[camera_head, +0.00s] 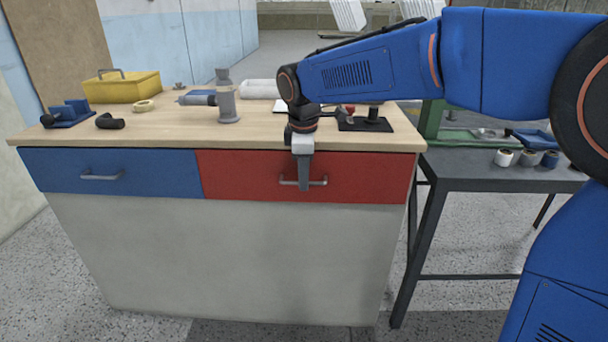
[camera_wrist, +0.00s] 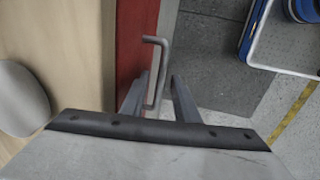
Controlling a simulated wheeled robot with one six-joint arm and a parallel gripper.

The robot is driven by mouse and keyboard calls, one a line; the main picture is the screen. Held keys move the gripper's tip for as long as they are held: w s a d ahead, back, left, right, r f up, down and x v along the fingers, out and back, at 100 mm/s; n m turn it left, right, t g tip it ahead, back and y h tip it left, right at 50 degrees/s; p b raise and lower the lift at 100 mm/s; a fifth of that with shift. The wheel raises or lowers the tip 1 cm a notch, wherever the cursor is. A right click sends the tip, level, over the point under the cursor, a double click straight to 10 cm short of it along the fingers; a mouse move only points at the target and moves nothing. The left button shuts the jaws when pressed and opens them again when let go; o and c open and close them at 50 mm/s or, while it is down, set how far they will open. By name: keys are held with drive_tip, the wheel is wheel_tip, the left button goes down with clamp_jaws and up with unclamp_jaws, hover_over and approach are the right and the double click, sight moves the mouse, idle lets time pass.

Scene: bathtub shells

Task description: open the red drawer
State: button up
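The red drawer (camera_head: 365,178) is in the right half of the workbench front and looks shut, level with the blue drawer. Its grey bar handle (camera_head: 319,183) is at the middle of the front. My gripper (camera_head: 304,186) points down in front of the handle and hides its middle. In the wrist view the red front (camera_wrist: 130,42) stands left of the handle (camera_wrist: 162,62). My gripper (camera_wrist: 158,92) is open there, with one finger on each side of the handle bar. I cannot tell whether either finger touches it.
The blue drawer (camera_head: 110,172) is on the left. The wooden benchtop (camera_head: 165,132) holds a yellow toolbox (camera_head: 121,87), a grey cylindrical fixture (camera_head: 227,102) and a black stand (camera_head: 368,123). A dark side table (camera_head: 470,175) stands at right. The floor before the bench is clear.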

clamp_jaws()
drive_tip(key=shift+s, duration=0.15)
drive_tip(key=s, duration=2.6)
drive_tip(key=shift+a, duration=0.45)
drive_tip(key=shift+s, duration=0.1)
unclamp_jaws()
drive_tip(key=shift+r, duration=0.15)
